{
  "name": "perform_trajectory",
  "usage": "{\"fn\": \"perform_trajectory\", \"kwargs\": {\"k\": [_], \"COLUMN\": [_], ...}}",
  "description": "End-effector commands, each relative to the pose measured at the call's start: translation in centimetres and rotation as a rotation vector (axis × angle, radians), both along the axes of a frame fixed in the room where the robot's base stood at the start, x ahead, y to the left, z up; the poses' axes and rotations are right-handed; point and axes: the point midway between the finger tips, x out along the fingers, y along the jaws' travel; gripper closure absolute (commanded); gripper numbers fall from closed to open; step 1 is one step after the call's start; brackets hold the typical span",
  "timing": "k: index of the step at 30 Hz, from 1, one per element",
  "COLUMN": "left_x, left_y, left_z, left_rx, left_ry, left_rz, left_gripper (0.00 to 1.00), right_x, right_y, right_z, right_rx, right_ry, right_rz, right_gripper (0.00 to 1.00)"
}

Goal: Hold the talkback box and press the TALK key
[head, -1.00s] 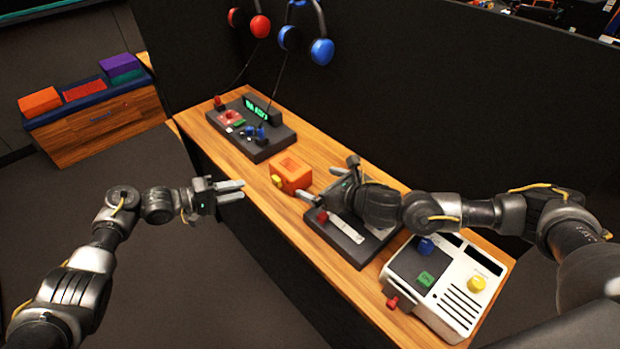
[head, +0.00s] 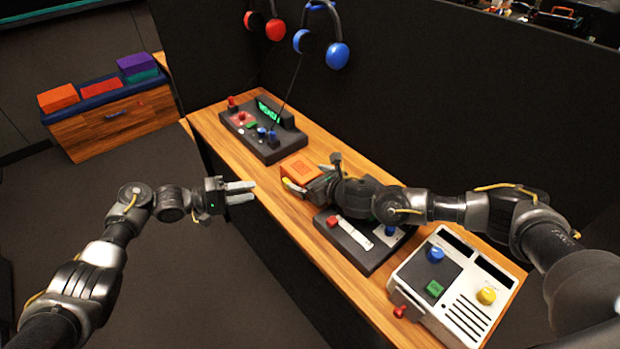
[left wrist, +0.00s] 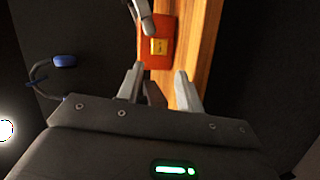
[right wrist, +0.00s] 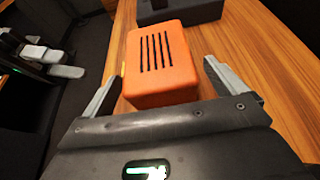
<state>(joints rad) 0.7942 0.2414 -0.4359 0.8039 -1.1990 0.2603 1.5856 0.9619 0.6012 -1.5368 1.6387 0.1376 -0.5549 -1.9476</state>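The orange talkback box (head: 299,167) stands on the wooden desk; its slotted top shows in the right wrist view (right wrist: 160,55). Its yellow TALK key (left wrist: 159,46) faces my left gripper in the left wrist view. My right gripper (head: 312,173) is open at the box. In the right wrist view its fingers (right wrist: 160,72) lie on either side of the near part of the box, with a clear gap on the right. My left gripper (head: 247,192) is open and empty, off the desk's near edge, pointing at the key side. In the head view a right finger partly hides the key.
On the desk (head: 215,122), a dark panel with a green display (head: 262,142) stands beyond the box. A dark slider panel (head: 352,248) and a white console (head: 455,285) stand nearer. A black partition (head: 440,120) rises behind. Headphones (head: 338,55) hang there.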

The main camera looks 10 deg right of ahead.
Motion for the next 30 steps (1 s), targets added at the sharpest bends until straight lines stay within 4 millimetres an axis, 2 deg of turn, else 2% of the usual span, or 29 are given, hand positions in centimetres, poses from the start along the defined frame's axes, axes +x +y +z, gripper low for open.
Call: {"fn": "perform_trajectory", "kwargs": {"k": [1,11,19,30], "left_x": [0.0,0.0,0.0,0.0], "left_y": [0.01,0.02,0.01,-0.01], "left_z": [-0.02,-0.02,-0.01,0.0], "left_rx": [0.0,0.0,0.0,0.0], "left_ry": [0.0,0.0,0.0,0.0], "left_rz": [0.0,0.0,0.0,0.0], "left_gripper": [0.64,0.64,0.99,1.0], "right_x": [0.0,-0.01,-0.01,-0.02], "right_y": [0.0,-0.02,-0.03,-0.04], "right_z": [0.01,0.02,0.01,0.02], "right_rx": [0.0,0.0,0.0,0.0], "right_ry": [0.0,0.0,0.0,0.0], "right_rz": [0.0,0.0,-0.001,-0.001], "right_gripper": [0.11,0.53,0.54,0.54]}}
